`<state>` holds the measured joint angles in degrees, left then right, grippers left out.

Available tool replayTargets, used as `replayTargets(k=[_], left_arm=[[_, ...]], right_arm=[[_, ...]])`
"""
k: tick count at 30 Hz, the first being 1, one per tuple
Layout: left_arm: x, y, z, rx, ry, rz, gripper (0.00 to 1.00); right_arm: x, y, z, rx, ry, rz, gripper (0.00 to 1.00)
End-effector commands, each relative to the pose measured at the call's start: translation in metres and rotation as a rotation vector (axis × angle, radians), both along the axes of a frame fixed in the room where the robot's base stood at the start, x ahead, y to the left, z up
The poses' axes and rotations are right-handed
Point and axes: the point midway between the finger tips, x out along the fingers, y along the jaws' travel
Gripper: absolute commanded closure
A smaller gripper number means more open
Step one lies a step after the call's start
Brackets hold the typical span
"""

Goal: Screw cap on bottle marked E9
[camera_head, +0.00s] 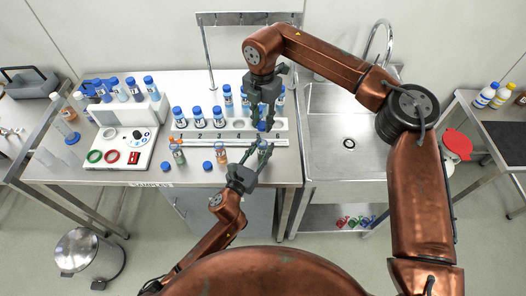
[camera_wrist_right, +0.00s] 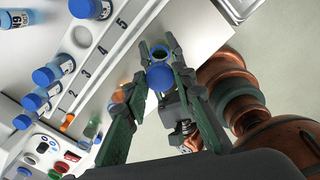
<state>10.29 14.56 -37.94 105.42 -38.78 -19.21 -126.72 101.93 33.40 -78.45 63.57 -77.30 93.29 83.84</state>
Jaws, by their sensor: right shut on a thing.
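My right gripper (camera_head: 263,118) reaches down from above at the front of the rack. It is shut on a blue cap (camera_head: 262,127), which also shows between its fingers in the right wrist view (camera_wrist_right: 160,77). An uncapped small bottle (camera_head: 262,146) stands just below the cap in the head view, partly hidden by fingers. My left gripper (camera_head: 258,153) comes from the front, its fingers apart on either side of that bottle. I cannot read the bottle's label, so I cannot tell whether it is E9.
A white rack (camera_head: 190,137) with several blue-capped bottles stands behind. Two other open bottles (camera_head: 178,153) (camera_head: 221,155) and two loose blue caps (camera_head: 166,167) (camera_head: 207,165) are to the left. A white device (camera_head: 122,148) is at the left, a sink (camera_head: 348,155) at the right.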

Motion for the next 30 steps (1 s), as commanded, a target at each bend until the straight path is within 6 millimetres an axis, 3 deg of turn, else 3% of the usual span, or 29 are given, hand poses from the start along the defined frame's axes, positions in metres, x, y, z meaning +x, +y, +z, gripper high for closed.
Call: replayTargets(k=[12, 23, 30], left_arm=[[0.0, 0.0, 0.0, 0.0, 0.0, 0.0, 1.0], [0.0, 0.0, 0.0, 0.0, 0.0, 0.0, 1.0], [0.0, 0.0, 0.0, 0.0, 0.0, 0.0, 1.0]], right_arm=[[0.0, 0.0, 0.0, 0.0, 0.0, 0.0, 0.83], [0.0, 0.0, -0.003, -0.001, 0.001, 0.001, 0.83], [0.0, 0.0, -0.033, -0.004, -0.001, 0.0, 0.83]])
